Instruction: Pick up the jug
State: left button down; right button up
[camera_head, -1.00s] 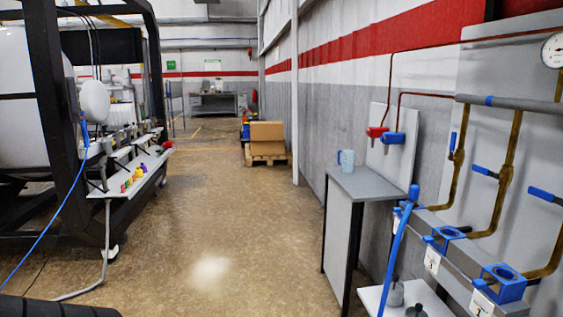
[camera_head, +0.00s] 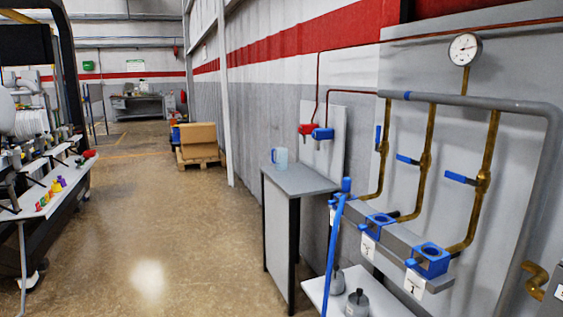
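The jug (camera_head: 281,158) is small, pale blue and translucent, with a darker blue handle on its left side. It stands upright on top of a narrow grey table (camera_head: 302,179) against the right wall, some way ahead of me. Neither of my grippers shows in the head view.
Pipes with blue-handled valves and blue brackets (camera_head: 431,259) line the right wall. A low white shelf (camera_head: 375,300) holds grey weights, with a blue bar (camera_head: 335,250) rising in front. The floor (camera_head: 160,250) between is clear.

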aim_at(282, 154)
jog(key=i+j+u, duration=0.2)
jog(key=i, duration=0.15)
jog(key=i+u, duration=0.45)
jog(key=i, duration=1.2)
jog(key=i+j, duration=0.1)
jog(key=i, duration=1.3)
jog(key=i+z, duration=0.4)
jog(key=i+j+z, duration=0.25)
jog(key=i+z, duration=0.15)
jog(key=i+j+z, duration=0.8)
